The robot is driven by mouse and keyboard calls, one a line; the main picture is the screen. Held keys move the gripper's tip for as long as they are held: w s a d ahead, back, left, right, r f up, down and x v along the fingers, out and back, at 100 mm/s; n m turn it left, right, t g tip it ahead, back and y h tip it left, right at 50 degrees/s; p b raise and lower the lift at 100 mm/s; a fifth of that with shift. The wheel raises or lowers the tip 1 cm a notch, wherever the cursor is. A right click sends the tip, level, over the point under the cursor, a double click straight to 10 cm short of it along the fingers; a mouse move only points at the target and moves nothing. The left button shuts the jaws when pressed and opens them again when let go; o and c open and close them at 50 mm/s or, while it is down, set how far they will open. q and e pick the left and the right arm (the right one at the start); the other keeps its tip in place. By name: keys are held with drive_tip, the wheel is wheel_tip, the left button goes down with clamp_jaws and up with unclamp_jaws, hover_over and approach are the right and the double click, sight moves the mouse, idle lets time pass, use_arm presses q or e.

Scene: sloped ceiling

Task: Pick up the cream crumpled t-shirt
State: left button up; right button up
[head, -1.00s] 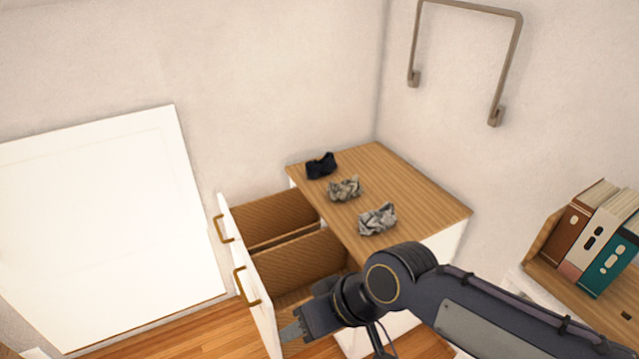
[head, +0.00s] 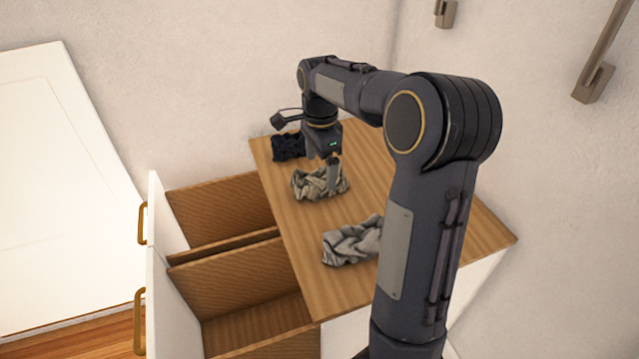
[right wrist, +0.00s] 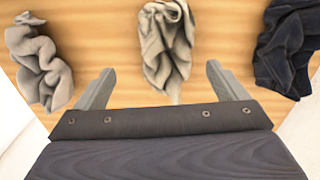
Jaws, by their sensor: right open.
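The cream crumpled t-shirt (head: 312,184) lies in the middle of a row of three cloths on the wooden dresser top (head: 400,270). It also shows in the right wrist view (right wrist: 165,45). My right gripper (head: 333,178) points down over it and partly covers it in the head view. In the right wrist view the right gripper (right wrist: 160,70) is open, its two fingers apart on either side of the cream cloth's near end. Nothing is held. I cannot tell how high the fingertips are above the cloth. My left gripper is not in view.
A dark navy cloth (head: 288,147) lies behind the cream one and a grey cloth (head: 350,243) in front. Drawers (head: 220,215) with brass handles stand open at the dresser's left. A white panel (head: 55,200) leans on the wall. The dresser top's right side is bare.

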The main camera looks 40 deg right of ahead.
sight(319, 180)
drive_tip(key=shift+a+f, duration=0.15)
drive_tip(key=shift+f, duration=0.65)
drive_tip(key=f, duration=0.1)
drive_tip(key=f+b, duration=0.1)
drive_tip(key=f, duration=0.1)
drive_tip(key=shift+w+d+f+b, duration=0.2)
drive_tip(key=shift+w+f+b, duration=0.1)
drive_tip(key=shift+f, duration=0.5)
drive_tip(key=shift+c, duration=0.4)
drive_tip(key=shift+r, duration=0.1)
drive_tip(key=c, duration=1)
drive_tip(key=shift+r, duration=0.1)
drive_tip(key=shift+c, duration=0.2)
